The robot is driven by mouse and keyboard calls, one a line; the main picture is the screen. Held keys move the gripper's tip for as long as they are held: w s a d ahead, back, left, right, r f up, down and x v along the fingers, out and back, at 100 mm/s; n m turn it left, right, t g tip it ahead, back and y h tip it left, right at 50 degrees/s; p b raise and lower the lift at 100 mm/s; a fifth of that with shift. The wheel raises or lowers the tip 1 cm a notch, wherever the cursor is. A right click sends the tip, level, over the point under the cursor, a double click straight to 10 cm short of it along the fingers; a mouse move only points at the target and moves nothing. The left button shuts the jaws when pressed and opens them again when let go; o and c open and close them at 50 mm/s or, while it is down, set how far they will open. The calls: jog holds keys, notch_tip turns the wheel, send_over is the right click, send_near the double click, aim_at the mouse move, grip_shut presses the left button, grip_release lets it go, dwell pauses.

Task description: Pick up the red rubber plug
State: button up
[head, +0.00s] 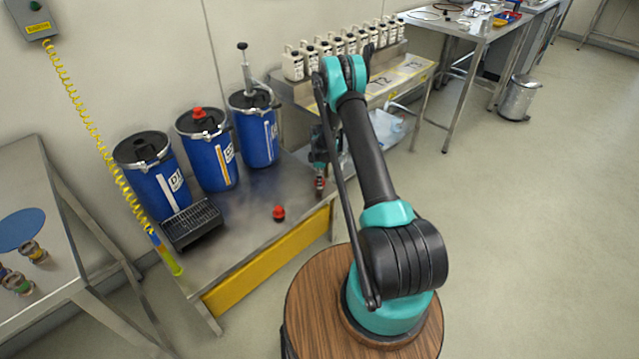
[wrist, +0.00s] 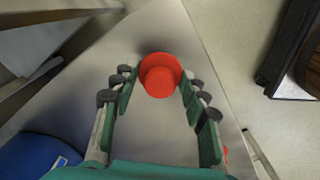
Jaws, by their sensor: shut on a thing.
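A red rubber plug (wrist: 160,76), round with a narrower raised top, sits between the fingertips of my gripper (wrist: 157,80) in the wrist view. The gripper is shut on it. In the head view my gripper (head: 320,176) hangs over the right part of the steel bench (head: 235,240), with a little red showing at its tips. A second red plug (head: 279,213) stands on the bench to the left of my gripper. A red piece at the right finger's edge in the wrist view (wrist: 226,155) is mostly hidden.
Three blue drums (head: 210,155) stand at the back of the bench; the middle one has a red plug (head: 198,113) on top. A black grated tray (head: 191,224) lies at front left. A yellow coiled hose (head: 95,150) hangs at left. White bottles (head: 293,66) line a shelf behind.

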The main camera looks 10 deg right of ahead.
notch_tip(320, 180, up, 18)
dwell(0.3)
